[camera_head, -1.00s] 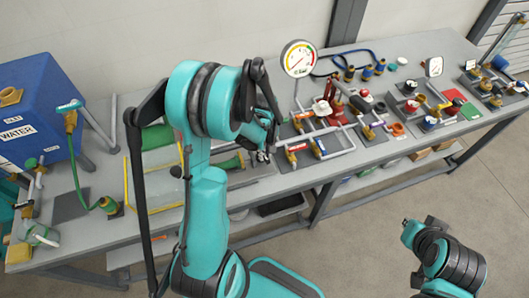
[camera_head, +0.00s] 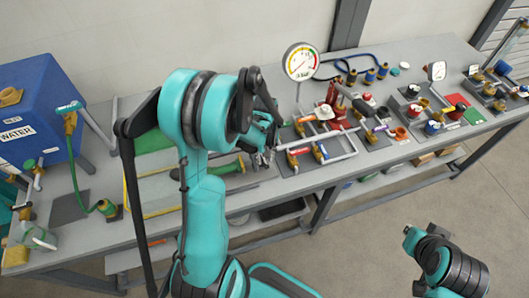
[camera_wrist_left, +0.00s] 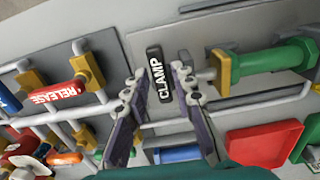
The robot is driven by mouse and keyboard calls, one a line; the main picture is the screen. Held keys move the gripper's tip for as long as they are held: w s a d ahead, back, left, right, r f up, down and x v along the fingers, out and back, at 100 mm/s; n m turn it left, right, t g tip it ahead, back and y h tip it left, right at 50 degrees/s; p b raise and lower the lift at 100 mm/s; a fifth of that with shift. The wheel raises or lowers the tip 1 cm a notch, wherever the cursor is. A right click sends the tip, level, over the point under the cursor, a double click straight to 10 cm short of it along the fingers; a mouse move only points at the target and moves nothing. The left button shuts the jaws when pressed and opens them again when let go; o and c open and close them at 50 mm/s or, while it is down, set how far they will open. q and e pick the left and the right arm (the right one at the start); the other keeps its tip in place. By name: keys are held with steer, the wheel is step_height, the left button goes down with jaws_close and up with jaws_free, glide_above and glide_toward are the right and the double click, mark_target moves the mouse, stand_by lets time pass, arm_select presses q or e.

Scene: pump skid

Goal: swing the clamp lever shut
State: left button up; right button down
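The clamp lever (camera_wrist_left: 160,82) is a black handle lettered CLAMP, seen in the left wrist view above a grey plate. My left gripper (camera_wrist_left: 161,70) is open, with one finger on each side of the lever in that view. Contact with the lever cannot be made out. A green cylinder with a yellow-brown collar (camera_wrist_left: 275,60) lies to the right of the lever. In the head view my left gripper (camera_head: 264,155) is over the bench beside the green cylinder (camera_head: 228,168), and the lever is hidden there. My right arm shows at lower right, without a clear gripper.
A round gauge (camera_head: 301,62) stands behind the pipework. A blue water tank (camera_head: 40,110) is at the bench's left.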

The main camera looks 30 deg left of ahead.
mark_target(264, 159)
arm_select(q)
step_height(264, 159, up, 12)
stand_by(0.4)
steer(key=shift+f, duration=0.1)
steer(key=s+d+f+m+t+b, duration=0.1)
steer(key=s+d+m+t+b, duration=0.6)
steer(key=s+d+m+b, duration=0.1)
steer(key=s+d+m, duration=0.1)
steer(key=s+d, duration=0.1)
steer(key=d, duration=0.1)
steer(key=shift+s+d+f+m, duration=0.35)
steer(key=shift+m, duration=0.05)
steer(key=shift+a, duration=0.1)
